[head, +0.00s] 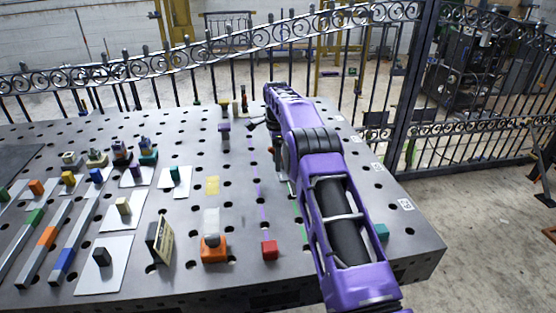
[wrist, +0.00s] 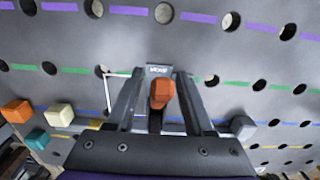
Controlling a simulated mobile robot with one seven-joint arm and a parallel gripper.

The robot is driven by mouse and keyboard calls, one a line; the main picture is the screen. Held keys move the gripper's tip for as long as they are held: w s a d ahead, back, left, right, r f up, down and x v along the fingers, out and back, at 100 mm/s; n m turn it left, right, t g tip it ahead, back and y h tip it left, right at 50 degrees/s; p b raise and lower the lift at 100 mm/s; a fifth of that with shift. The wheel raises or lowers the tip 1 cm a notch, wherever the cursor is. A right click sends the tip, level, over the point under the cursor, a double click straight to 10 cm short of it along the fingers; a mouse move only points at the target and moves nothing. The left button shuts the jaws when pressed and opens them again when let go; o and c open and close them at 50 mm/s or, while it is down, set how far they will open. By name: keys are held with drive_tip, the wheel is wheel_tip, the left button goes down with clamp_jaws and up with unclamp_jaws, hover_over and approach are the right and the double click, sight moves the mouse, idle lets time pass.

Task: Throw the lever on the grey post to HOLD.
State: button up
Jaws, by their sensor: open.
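In the wrist view an orange-red knob (wrist: 162,92), apparently the lever's handle, stands between the fingers of my gripper (wrist: 160,80). The fingers are open, one on each side of the knob, with a gap showing on both sides. Just beyond the knob is a grey plate (wrist: 158,70) with small dark lettering, too small to read surely. The post below the knob is mostly hidden by the knob and my gripper. In the head view my purple arm reaches over the table and hides most of this spot; I cannot tell the lever's position there.
The perforated grey table (head: 215,150) carries an orange block (head: 214,247), a red block (head: 269,249), a dark sign (head: 160,242) and several coloured pieces on white cards at left. An iron fence (head: 210,55) stands behind.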

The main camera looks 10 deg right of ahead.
drive_tip(key=shift+c, duration=0.3)
clamp_jaws()
idle(1.1)
